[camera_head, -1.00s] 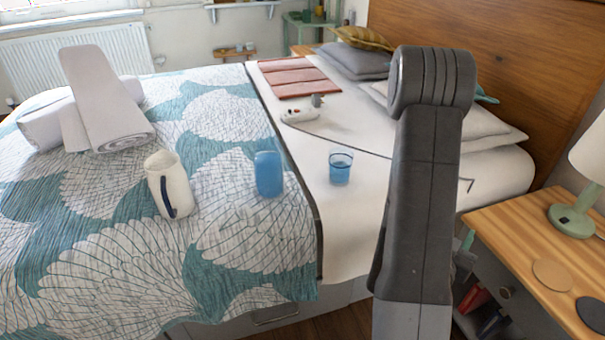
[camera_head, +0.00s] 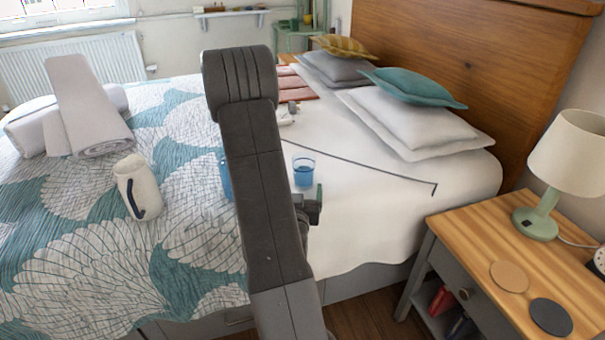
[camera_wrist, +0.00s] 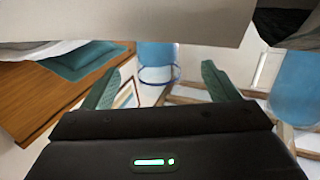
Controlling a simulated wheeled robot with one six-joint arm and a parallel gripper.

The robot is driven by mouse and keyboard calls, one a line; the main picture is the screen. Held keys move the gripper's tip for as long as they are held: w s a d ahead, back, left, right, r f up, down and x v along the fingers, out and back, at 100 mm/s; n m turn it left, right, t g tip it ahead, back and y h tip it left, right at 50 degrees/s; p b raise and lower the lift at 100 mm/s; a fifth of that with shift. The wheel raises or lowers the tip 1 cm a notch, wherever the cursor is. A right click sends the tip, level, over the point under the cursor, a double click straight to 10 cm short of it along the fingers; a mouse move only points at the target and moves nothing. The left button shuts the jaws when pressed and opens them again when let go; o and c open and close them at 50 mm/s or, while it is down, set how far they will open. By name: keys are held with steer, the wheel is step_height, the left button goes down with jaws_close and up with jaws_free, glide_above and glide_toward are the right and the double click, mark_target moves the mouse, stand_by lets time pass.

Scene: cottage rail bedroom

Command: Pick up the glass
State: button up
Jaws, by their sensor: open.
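The glass (camera_head: 303,172) is a clear tumbler with blue in it, standing upright on the white part of the bed. In the wrist view the glass (camera_wrist: 157,58) shows beyond the gap between my fingers, its upper part cut off by a pale band. My gripper (camera_wrist: 163,84) is open with nothing between its green fingers. In the head view my gripper (camera_head: 317,197) is mostly behind my arm, just in front and to the right of the glass. I cannot tell the exact distance between them.
A blue cup (camera_head: 225,176) is partly hidden behind my arm; it also shows in the wrist view (camera_wrist: 297,88). Pillows (camera_head: 412,120) lie at the headboard. A nightstand (camera_head: 480,232) with a lamp (camera_head: 545,215) stands at right.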

mark_target(303, 179)
steer(key=w, duration=0.5)
steer(key=shift+w+d+r, duration=0.15)
steer(key=shift+d, duration=0.25)
steer(key=c, duration=1.2)
steer(key=shift+r+p, duration=0.15)
steer(key=shift+p, duration=0.15)
